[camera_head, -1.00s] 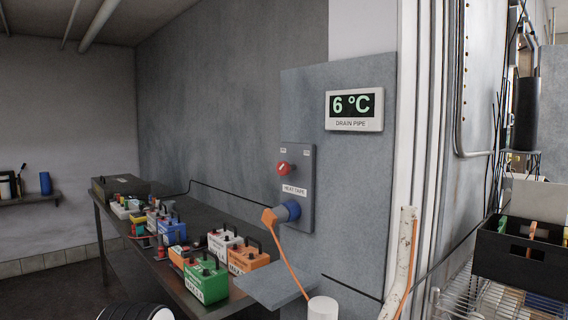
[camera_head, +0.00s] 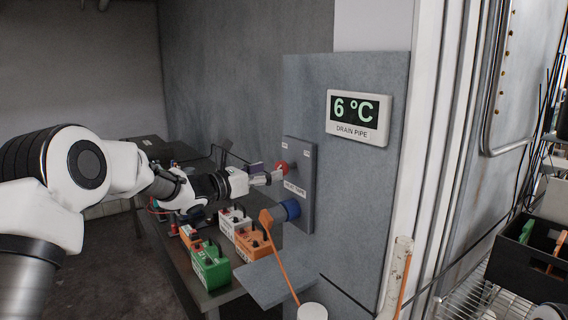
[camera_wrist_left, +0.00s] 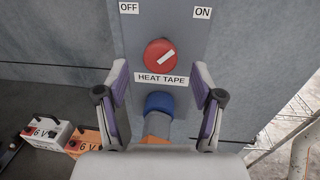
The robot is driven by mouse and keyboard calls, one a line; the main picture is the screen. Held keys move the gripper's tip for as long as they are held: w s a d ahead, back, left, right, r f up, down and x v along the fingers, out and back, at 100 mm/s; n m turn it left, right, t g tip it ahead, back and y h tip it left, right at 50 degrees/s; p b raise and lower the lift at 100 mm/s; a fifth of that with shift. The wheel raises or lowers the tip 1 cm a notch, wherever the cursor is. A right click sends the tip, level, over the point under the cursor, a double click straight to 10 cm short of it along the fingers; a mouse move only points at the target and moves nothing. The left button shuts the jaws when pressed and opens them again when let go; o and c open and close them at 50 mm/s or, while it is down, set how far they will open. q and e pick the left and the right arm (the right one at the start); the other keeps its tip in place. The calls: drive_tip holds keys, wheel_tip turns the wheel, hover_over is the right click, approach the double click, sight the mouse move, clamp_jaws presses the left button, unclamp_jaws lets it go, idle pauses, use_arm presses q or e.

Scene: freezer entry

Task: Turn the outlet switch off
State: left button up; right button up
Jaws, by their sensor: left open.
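The outlet switch is a red round knob (camera_wrist_left: 160,54) on a grey box (camera_head: 304,215), with OFF at its upper left and ON at its upper right. The knob's white mark slants toward the ON side. A HEAT TAPE label (camera_wrist_left: 160,79) is below it. The knob also shows in the head view (camera_head: 282,167), partly hidden by my gripper. My left gripper (camera_head: 268,174) is open in front of the box. In the left wrist view its fingers (camera_wrist_left: 160,82) stand apart, left and right below the knob. Contact cannot be told. My right gripper is not in view.
A blue socket (camera_head: 291,208) with an orange plug (camera_head: 266,218) and cord sits below the switch. A display (camera_head: 357,118) reads 6 °C, DRAIN PIPE. A grey ledge (camera_head: 273,283) juts out below. A table with several battery boxes (camera_head: 211,266) stands left.

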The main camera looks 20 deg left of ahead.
sight(279, 168)
use_arm(q)
drive_tip(key=p+x, duration=0.2)
drive_tip(key=x, duration=0.3)
drive_tip(key=shift+w+d+f, duration=0.15)
drive_tip(key=shift+w+d, duration=0.1)
drive_tip(key=shift+w, duration=0.05)
drive_tip(key=shift+s+a, duration=0.2)
drive_tip(key=shift+c, duration=1.3)
drive_tip(key=c, duration=0.9)
